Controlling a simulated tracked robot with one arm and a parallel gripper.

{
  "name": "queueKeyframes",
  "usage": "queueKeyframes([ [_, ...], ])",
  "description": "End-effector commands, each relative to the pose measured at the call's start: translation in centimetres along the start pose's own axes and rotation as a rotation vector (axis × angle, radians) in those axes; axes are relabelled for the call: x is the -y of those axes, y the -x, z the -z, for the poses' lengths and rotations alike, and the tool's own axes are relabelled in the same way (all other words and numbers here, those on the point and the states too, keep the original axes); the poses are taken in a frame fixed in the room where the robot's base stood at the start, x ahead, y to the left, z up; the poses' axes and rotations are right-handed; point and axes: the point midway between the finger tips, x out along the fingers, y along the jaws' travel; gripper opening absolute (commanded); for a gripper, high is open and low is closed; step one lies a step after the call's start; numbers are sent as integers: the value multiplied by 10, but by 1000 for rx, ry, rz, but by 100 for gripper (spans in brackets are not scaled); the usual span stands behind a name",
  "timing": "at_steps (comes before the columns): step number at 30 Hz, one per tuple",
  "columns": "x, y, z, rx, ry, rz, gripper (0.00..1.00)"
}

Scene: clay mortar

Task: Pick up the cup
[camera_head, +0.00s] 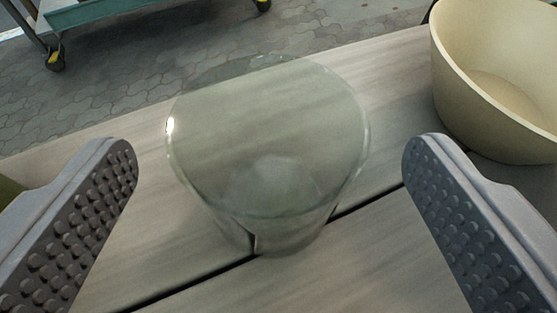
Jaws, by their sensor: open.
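A clear glass cup (268,150) stands upright on the wooden slatted table (400,240), in the middle of the view. The table shows through its walls. My gripper (270,170) is open, with one grey studded finger to the left of the cup and the other to the right. There is a gap between the cup and each finger, so neither appears to touch it. The finger bases run out of the picture at the lower corners.
A cream bowl (500,140) stands at the right, close behind the right finger. A dark green thing (10,193) shows partly at the left edge. Beyond the table's far edge are grey paving (200,40) and a teal wheeled cart (100,15).

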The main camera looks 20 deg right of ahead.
Motion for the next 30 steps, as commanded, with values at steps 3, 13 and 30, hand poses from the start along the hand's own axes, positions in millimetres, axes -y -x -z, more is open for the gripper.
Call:
queueKeyframes([
  [3,0,-6,0,-1,0,0,83],
  [13,0,-41,3,-3,-1,-1,83],
  [30,-1,-55,3,0,-1,-2,36],
])
